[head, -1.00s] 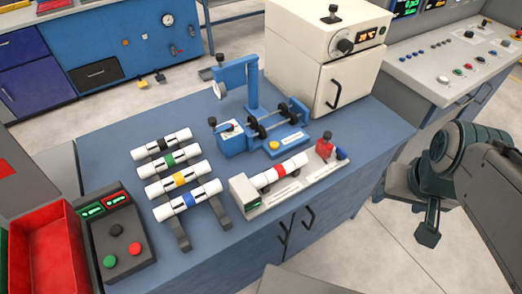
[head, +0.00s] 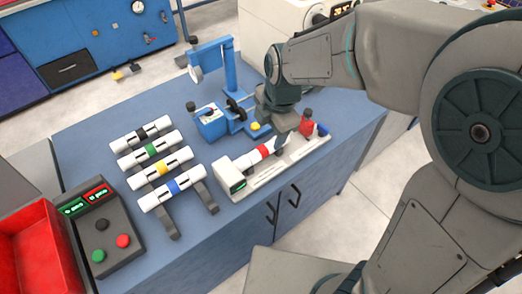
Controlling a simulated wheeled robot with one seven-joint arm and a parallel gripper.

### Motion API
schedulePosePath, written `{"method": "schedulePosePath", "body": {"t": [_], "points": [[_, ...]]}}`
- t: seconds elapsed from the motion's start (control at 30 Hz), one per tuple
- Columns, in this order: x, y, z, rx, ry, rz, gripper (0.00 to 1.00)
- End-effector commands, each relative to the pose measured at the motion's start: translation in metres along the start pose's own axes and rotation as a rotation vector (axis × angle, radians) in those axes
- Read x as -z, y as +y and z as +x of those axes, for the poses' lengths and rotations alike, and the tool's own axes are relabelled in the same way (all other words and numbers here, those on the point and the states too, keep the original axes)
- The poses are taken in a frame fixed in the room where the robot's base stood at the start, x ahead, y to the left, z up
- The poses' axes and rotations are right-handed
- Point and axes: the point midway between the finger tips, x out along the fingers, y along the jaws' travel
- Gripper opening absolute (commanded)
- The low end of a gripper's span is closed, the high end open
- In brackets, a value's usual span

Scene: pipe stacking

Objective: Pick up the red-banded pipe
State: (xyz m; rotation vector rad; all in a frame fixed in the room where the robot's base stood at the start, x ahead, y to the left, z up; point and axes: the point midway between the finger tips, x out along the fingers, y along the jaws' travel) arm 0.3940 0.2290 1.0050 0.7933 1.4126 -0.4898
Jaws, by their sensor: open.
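The red-banded pipe (head: 262,152) is white with a red band and lies in the grey fixture (head: 237,183) near the front edge of the blue bench. My gripper (head: 282,138) points down over the right part of this pipe, with its jaws open. The gripper and wrist hide the pipe's right end, and I cannot tell whether the fingers stand around the pipe or still above it.
Several white pipes with black, green, yellow and blue (head: 173,187) bands lie on a rack to the left. A button box (head: 108,232) and red bin (head: 38,250) are at left.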

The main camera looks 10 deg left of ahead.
Motion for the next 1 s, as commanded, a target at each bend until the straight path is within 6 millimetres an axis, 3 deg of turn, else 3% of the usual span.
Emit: {"method": "schedulePosePath", "body": {"t": [0.23, 0.6, 1.0], "points": [[0.011, 0.009, 0.019, 0.006, -0.004, -0.128, 0.61], [0.010, 0.009, 0.082, 0.005, -0.004, -0.125, 0.61], [0.009, 0.013, 0.109, 0.007, -0.005, -0.125, 0.61]]}}
